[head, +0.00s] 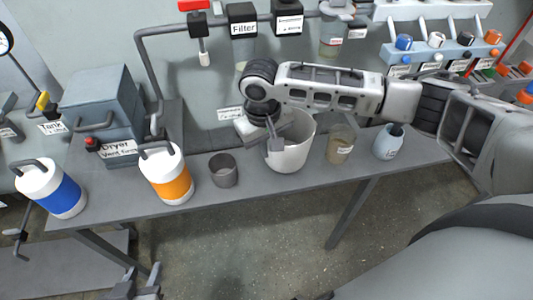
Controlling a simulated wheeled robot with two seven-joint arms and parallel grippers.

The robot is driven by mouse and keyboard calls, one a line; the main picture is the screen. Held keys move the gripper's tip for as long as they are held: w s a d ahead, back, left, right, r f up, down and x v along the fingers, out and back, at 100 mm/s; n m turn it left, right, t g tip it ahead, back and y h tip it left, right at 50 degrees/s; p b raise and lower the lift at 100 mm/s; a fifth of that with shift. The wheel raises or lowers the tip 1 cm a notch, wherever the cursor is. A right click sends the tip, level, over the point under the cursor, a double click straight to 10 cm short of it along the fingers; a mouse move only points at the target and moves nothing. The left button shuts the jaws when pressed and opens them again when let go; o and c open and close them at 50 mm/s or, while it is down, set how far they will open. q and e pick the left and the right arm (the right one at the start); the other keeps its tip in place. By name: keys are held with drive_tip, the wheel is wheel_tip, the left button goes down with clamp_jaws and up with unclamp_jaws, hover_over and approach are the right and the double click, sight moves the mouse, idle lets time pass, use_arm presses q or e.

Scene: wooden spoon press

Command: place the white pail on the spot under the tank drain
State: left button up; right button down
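The white pail (291,158) stands upright on the grey bench, right of centre in the head view. My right arm reaches in from the right, and its gripper (275,144) is at the pail's left rim, overlapping its opening. The gripper hides part of the rim, and I cannot tell whether its fingers are closed on the wall. My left gripper (141,284) is low at the bottom left, with its fingers apart and empty, away from the pail. A partly cut-off label starting "Tan" (52,127) is at the left, near a yellow valve handle (42,100). A spot under a drain cannot be made out.
On the bench (215,198) stand an orange-banded canister (170,184), a small grey cup (224,172), a beaker (340,150) and a pale bottle (387,143). A blue-banded canister (62,197) is at far left. A grey dryer box (103,105) stands behind.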

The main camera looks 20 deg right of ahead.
drive_tip(key=shift+s+f, duration=0.1)
drive_tip(key=shift+f, duration=1.2)
drive_tip(key=c, duration=1.7)
unclamp_jaws()
drive_tip(key=shift+f, duration=0.1)
